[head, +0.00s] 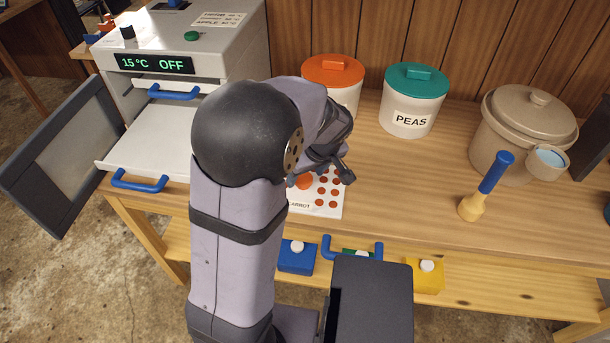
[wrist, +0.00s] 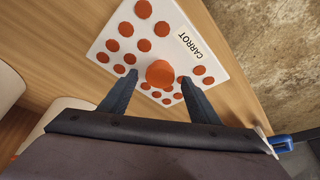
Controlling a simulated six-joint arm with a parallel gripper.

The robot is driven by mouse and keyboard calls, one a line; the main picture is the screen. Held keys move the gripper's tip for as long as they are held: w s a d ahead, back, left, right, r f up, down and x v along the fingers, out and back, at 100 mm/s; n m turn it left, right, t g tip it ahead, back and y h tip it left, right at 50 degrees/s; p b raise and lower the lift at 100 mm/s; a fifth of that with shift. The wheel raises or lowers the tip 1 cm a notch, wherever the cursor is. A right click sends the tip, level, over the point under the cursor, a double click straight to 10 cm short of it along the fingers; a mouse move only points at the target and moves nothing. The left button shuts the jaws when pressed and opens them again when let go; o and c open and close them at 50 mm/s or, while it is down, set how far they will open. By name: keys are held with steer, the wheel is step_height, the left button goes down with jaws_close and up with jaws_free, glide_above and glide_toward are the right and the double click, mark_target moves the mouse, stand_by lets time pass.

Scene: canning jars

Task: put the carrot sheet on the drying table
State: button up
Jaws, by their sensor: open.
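The carrot sheet (head: 325,209) is a white card with orange dots, a larger orange knob in the middle and the label CARROT. It lies flat on the wooden bench (head: 400,185) near its front edge, partly hidden by my arm in the head view. In the wrist view the sheet (wrist: 211,56) fills the top middle. My gripper (wrist: 158,76) is open, its two fingers on either side of the orange knob (wrist: 160,73); I cannot tell whether they touch it. I cannot identify a drying table with certainty.
A drier (head: 190,40) reading 15°C OFF stands at left, its door (head: 65,150) open and a white tray (head: 150,150) pulled out. An orange-lidded jar (head: 333,75), a PEAS jar (head: 412,100), a beige pot (head: 510,125) and a blue-handled tool (head: 488,185) stand right.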

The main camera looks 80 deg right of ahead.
steer(key=v, duration=1)
steer(key=w+a+f+n+y, duration=0.25)
steer(key=w+a, duration=0.35)
steer(key=w, duration=0.6)
steer(key=w+a+f+n+y, duration=0.1)
steer(key=w+a+f+n, duration=0.15)
steer(key=w+a, duration=0.65)
steer(key=w+a+f+n+g, duration=0.1)
steer(key=a+f, duration=0.1)
steer(key=a, duration=0.6)
steer(key=w+a+f+n+g, duration=0.1)
steer(key=w+a+f+n, duration=0.1)
steer(key=a, duration=0.6)
steer(key=w+a+f+n, duration=0.2)
steer(key=a, duration=0.6)
steer(key=shift+a+f+g, duration=0.4)
steer(key=shift+w, duration=0.15)
